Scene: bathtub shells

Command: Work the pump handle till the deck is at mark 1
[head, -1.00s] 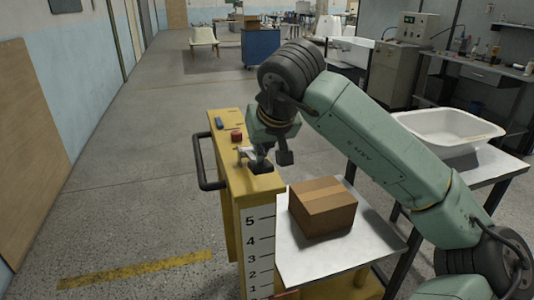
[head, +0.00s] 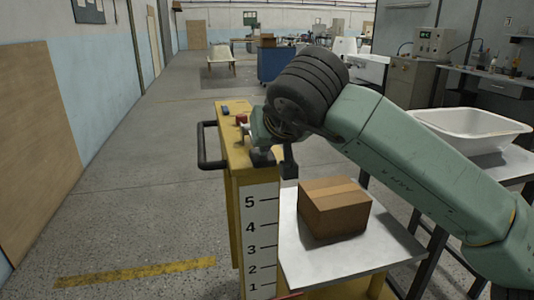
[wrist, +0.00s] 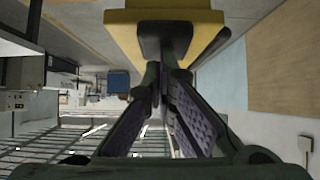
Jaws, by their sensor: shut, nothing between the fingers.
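The yellow pump column (head: 232,130) stands left of centre, with a white scale (head: 259,240) numbered 5 down to 1. The grey deck (head: 395,247) carries a cardboard box (head: 335,208). A red pointer (head: 290,296) shows at the bottom edge, near and slightly below the 1 line. My gripper (head: 274,160) is at the column top, its fingers partly hidden by my wrist. In the wrist view my gripper (wrist: 164,72) has its fingers converged and empty, just before a dark block (wrist: 165,32) on the yellow column. I cannot tell whether that block is the pump handle, or whether they touch.
A black bar (head: 206,145) juts from the column's left side. A red knob (head: 242,119) and a blue piece (head: 225,110) sit on its top. A white tub (head: 470,130) rests on a stand at right. The floor at left is clear.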

